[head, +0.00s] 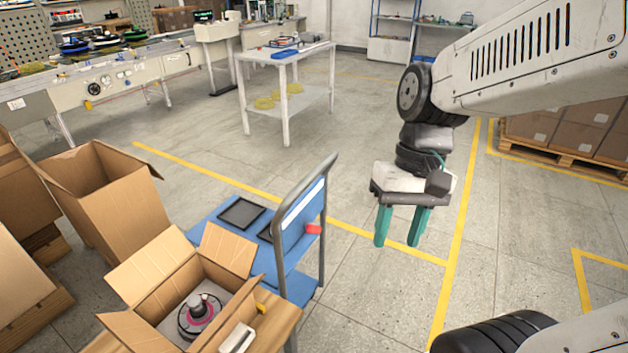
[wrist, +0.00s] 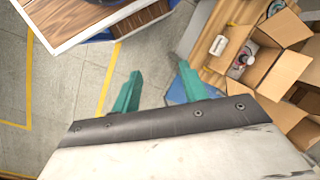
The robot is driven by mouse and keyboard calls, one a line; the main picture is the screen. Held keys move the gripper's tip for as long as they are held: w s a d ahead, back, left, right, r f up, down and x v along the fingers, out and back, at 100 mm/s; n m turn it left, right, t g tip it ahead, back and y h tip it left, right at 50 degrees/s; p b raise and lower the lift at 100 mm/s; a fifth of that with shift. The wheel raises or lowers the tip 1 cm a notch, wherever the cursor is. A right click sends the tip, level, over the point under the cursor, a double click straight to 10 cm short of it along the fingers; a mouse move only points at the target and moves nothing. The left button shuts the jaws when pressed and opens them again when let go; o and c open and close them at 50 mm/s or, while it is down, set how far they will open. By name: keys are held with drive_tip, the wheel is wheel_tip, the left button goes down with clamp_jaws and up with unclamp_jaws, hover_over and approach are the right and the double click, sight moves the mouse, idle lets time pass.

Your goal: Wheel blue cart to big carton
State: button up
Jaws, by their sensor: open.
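The blue cart (head: 222,215) stands left of centre in the head view, with a flat blue deck, a grey push handle (head: 328,172) and a red piece on its upright blue panel. A dark flat tray (head: 241,213) lies on the deck. A tall open carton (head: 112,205) stands to the cart's left; it looks like the big carton. My gripper (head: 398,240) is open and empty, pointing down, right of the cart handle and apart from it in the picture. In the wrist view the open teal fingers (wrist: 160,88) show, with a bit of blue behind the right one.
A wooden table (head: 283,325) in front of the cart holds a smaller open carton (head: 150,262) with a hub motor (head: 197,312) inside. A white workbench (head: 288,62) stands behind. A pallet of boxes (head: 570,130) is at right. Yellow-lined floor right of the cart is clear.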

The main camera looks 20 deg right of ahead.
drive_tip(key=w+a+f+m+y, duration=0.35)
drive_tip(key=w+f+y, duration=0.2)
drive_tip(key=w, duration=0.35)
drive_tip(key=m+t+y, duration=0.3)
drive_tip(key=m+t, duration=0.2)
drive_tip(key=t, duration=0.9)
approach(319, 174)
drive_tip(key=r+x, duration=0.1)
drive_tip(key=x, duration=0.2)
drive_tip(key=shift+w+a+f+n+h, duration=0.25)
drive_tip(key=shift+w+a+f+n, duration=0.1)
drive_tip(key=shift+w+a+f, duration=0.15)
drive_tip(key=x, duration=0.7)
drive_tip(key=shift+d, duration=0.1)
clamp_jaws()
